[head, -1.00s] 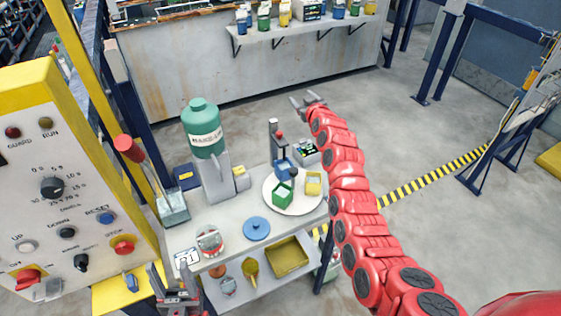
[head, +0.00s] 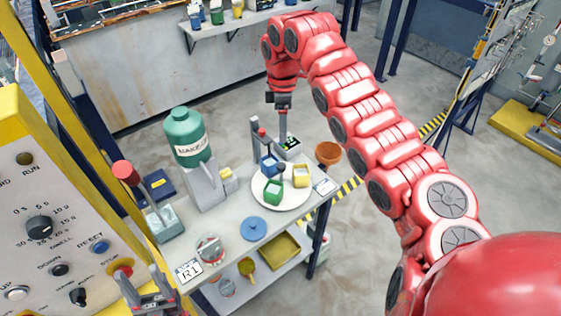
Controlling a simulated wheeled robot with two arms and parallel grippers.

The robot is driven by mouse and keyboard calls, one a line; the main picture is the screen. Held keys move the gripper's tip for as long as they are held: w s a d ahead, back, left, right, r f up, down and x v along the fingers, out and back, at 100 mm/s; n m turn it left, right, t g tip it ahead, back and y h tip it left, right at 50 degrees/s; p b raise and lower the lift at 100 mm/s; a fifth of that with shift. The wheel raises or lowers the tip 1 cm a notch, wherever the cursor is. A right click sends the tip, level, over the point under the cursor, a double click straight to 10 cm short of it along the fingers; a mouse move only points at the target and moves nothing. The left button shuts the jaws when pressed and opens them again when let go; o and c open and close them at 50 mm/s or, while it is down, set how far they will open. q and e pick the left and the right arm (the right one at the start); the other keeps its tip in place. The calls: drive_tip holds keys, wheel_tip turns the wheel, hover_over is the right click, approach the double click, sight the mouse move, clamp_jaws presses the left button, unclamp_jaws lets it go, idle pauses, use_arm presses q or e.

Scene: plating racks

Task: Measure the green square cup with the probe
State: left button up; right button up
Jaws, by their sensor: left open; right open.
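The green square cup (head: 273,192) stands on a round white plate (head: 291,202) on the grey bench. A blue cup (head: 267,160) and a yellow cup (head: 301,175) share the plate. A small dark meter with a green display (head: 290,143) sits behind the plate, beside a dark upright stand (head: 254,130) with a red-topped piece; I cannot tell which part is the probe. My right gripper (head: 283,137) is open, pointing down at the meter, seen edge-on; contact is unclear. My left gripper (head: 148,292) is open and empty at the lower left, left of the bench.
A green MAKE-UP bottle (head: 186,136) on a grey holder stands at the bench's left. A blue disc (head: 254,228), a round gauge (head: 210,248) and an R1 card (head: 189,270) lie in front. A terracotta pot (head: 328,154) is by the right corner. A control panel (head: 50,240) fills the left.

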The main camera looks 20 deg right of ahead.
sight(281, 165)
wheel_tip(281, 165, down, 14)
drive_tip(key=p, duration=0.4)
drive_tip(key=shift+a+p, duration=0.15)
drive_tip(key=shift+p, duration=0.2)
drive_tip(key=shift+f, duration=0.45)
clamp_jaws()
drive_tip(key=shift+w, duration=0.1)
idle(0.4)
